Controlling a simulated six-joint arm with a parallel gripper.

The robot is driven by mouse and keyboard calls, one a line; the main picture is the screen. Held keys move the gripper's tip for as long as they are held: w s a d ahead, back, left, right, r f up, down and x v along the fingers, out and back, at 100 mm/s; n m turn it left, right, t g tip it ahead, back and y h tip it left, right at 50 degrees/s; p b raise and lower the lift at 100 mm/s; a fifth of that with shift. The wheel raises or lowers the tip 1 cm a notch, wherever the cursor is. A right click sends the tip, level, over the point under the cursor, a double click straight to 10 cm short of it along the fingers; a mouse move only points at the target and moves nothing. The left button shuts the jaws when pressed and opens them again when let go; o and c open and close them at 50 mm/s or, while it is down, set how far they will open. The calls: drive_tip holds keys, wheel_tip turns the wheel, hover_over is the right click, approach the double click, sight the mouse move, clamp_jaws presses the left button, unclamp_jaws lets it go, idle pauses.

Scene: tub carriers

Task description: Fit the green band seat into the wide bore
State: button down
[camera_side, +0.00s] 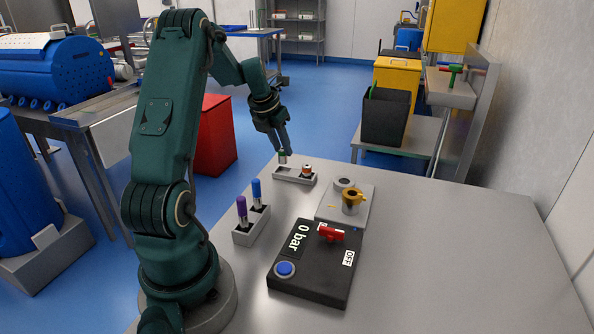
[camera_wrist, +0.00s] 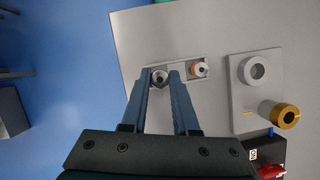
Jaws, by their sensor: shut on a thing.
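My gripper (camera_side: 283,151) is shut on the green band seat (camera_side: 283,157), a small grey piece with a green band, just above the left part of a small grey tray (camera_side: 282,177). In the wrist view the seat (camera_wrist: 160,79) shows between my fingertips (camera_wrist: 163,75), with a dark hole in its top. On a grey plate (camera_side: 328,213) to the right stand two upright parts with round openings. One is a plain grey ring (camera_side: 344,183), also in the wrist view (camera_wrist: 247,77). The other has a brass collar (camera_side: 353,196).
An orange-banded seat (camera_side: 306,172) sits in the tray's right end, close to my fingers. A holder (camera_side: 245,238) carries purple and blue upright pieces. A black box (camera_side: 310,280) has a red handle (camera_side: 330,233) and blue button. The table's right side is clear.

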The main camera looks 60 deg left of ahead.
sight(281, 149)
wheel_tip(281, 149, up, 5)
drive_tip(key=shift+r, duration=0.1)
drive_tip(key=shift+d+r+m, duration=0.1)
drive_tip(key=shift+r+m, duration=0.2)
drive_tip(key=shift+r, duration=0.2)
drive_tip(key=w+d+r+m+h, duration=0.1)
drive_tip(key=d+r+m+h, duration=0.15)
drive_tip(key=d+m, duration=0.45)
drive_tip(key=shift+m+h, duration=0.45)
drive_tip(key=shift+m, duration=0.25)
drive_tip(key=w+d+f, duration=0.2)
drive_tip(key=w, duration=0.1)
drive_tip(key=w+d+f, duration=0.1)
drive_tip(key=w+f, duration=0.1)
drive_tip(key=w, duration=0.1)
drive_tip(key=w+d+f, duration=0.2)
drive_tip(key=w+f, duration=0.1)
drive_tip(key=shift+w+d, duration=0.1)
drive_tip(key=shift+d, duration=0.2)
drive_tip(key=shift+f, duration=2)
drive_tip(key=c, duration=0.7)
unclamp_jaws()
drive_tip(key=shift+f, duration=0.15)
